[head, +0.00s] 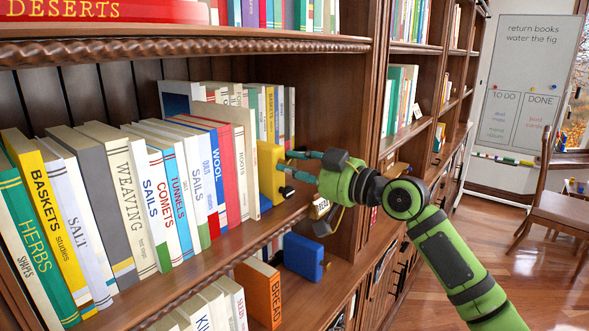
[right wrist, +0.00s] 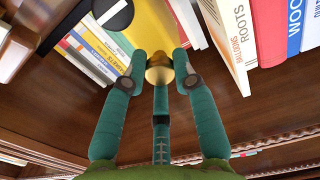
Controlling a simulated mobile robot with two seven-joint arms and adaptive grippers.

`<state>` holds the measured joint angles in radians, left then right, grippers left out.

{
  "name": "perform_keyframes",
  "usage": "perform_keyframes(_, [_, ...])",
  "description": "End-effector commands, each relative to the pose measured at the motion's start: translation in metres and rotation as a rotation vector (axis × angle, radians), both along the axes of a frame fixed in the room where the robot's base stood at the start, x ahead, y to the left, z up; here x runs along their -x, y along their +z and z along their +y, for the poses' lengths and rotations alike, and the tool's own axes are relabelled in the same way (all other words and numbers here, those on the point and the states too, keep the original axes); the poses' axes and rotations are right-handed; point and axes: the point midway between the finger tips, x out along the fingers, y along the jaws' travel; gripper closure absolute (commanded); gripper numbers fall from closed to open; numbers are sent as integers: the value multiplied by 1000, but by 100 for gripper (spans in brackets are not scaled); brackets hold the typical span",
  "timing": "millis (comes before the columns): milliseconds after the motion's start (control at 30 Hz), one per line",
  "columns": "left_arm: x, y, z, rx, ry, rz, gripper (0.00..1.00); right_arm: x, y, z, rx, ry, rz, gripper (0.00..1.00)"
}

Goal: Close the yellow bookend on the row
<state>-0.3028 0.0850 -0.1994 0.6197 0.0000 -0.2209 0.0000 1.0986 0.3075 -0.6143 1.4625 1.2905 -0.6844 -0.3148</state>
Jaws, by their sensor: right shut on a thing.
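The yellow bookend (head: 270,172) stands upright on the middle shelf at the right end of the row of books (head: 190,175). My right gripper (head: 290,171) reaches in from the right, its teal fingers at the bookend's near side. In the right wrist view the fingers (right wrist: 160,68) are shut around a round brass-coloured knob (right wrist: 159,74) in front of the yellow bookend (right wrist: 140,25). The cream ROOTS book (right wrist: 229,40) is on the right there. Whether the bookend touches the end book is hard to tell. My left gripper is not in view.
More books stand behind the row on the same shelf (head: 268,113). A blue bookend (head: 303,257) and an orange BREAD book (head: 258,292) are on the shelf below. The upright shelf divider (head: 350,110) is close to my right arm. A chair (head: 560,205) stands far right.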

Motion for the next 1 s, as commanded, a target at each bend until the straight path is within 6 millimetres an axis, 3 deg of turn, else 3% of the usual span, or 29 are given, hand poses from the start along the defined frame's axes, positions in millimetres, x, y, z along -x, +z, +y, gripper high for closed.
perform_keyframes(33, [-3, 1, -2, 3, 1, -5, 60, 2, 10, 1, -15, 4, -15, 100])
perform_keyframes(233, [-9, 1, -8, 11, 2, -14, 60, 2, 10, 1, -17, 5, -15, 100])
perform_keyframes(267, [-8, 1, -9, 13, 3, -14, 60, 2, 10, 1, -17, 5, -15, 64])
perform_keyframes(300, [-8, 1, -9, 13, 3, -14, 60, 2, 11, 1, -17, 5, -15, 48])
perform_keyframes(667, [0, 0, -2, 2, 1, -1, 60, 2, 4, -2, -8, 1, -6, 48])
perform_keyframes(867, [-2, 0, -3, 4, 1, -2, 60, 18, 3, -24, -6, 1, -6, 48])
perform_keyframes(1000, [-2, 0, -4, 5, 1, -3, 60, 37, 3, -49, -5, 0, -9, 48])
